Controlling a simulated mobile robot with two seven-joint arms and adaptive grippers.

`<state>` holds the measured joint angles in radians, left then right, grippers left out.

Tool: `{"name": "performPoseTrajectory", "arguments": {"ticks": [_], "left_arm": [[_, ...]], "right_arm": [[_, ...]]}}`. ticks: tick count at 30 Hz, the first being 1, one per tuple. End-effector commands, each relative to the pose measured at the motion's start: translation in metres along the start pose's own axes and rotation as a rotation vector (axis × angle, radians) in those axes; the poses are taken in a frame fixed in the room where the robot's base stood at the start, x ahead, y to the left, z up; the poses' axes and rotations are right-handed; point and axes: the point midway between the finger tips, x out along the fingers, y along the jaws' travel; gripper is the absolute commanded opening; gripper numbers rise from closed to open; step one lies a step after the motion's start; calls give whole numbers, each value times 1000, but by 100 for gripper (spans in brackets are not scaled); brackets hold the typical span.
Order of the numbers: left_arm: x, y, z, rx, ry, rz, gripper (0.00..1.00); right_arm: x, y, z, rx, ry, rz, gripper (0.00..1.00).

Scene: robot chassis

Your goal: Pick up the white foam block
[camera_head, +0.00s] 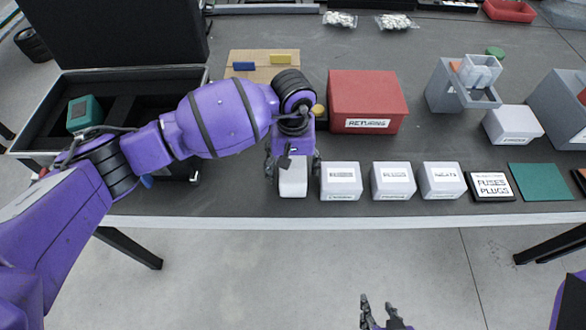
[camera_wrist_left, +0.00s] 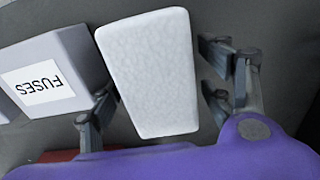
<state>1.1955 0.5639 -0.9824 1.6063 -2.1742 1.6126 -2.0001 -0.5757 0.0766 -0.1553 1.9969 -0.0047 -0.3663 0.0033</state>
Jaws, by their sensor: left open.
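The white foam block (camera_head: 293,178) stands on the dark table near its front edge, at the left end of a row of small white boxes. In the left wrist view the foam block (camera_wrist_left: 152,72) shows a speckled white face between the fingers. My left gripper (camera_head: 292,170) is over the block from behind, with its fingers apart on either side. In the left wrist view my left gripper (camera_wrist_left: 158,108) is open, and a gap shows between the block and the right finger. My right gripper (camera_head: 383,318) is low at the bottom edge, away from the table.
A labelled white box (camera_head: 341,181), marked FUSES in the wrist view (camera_wrist_left: 42,80), stands close beside the block. A red RETURNS box (camera_head: 367,100) is behind the row. An open black case (camera_head: 40,125) lies at left. The floor in front is clear.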

Motion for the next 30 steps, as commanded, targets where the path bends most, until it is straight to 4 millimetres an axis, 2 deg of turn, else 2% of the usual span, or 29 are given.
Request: {"name": "performPoseTrajectory", "arguments": {"ticks": [3, 13, 23, 26, 30], "left_arm": [[0, 0, 0, 0, 0, 0, 71], [0, 0, 0, 0, 0, 0, 28], [-4, 0, -1, 1, 2, 0, 28], [-12, 0, -1, 2, 3, 1, 28], [-32, 0, -1, 2, 4, 1, 28]], "right_arm": [[2, -1, -3, -1, 5, -2, 40], [4, -2, -8, -3, 14, -4, 40], [2, -1, -4, -2, 6, -3, 40], [0, 0, 0, -2, 1, -1, 40], [-1, 0, 3, -1, -5, 0, 40]]}}
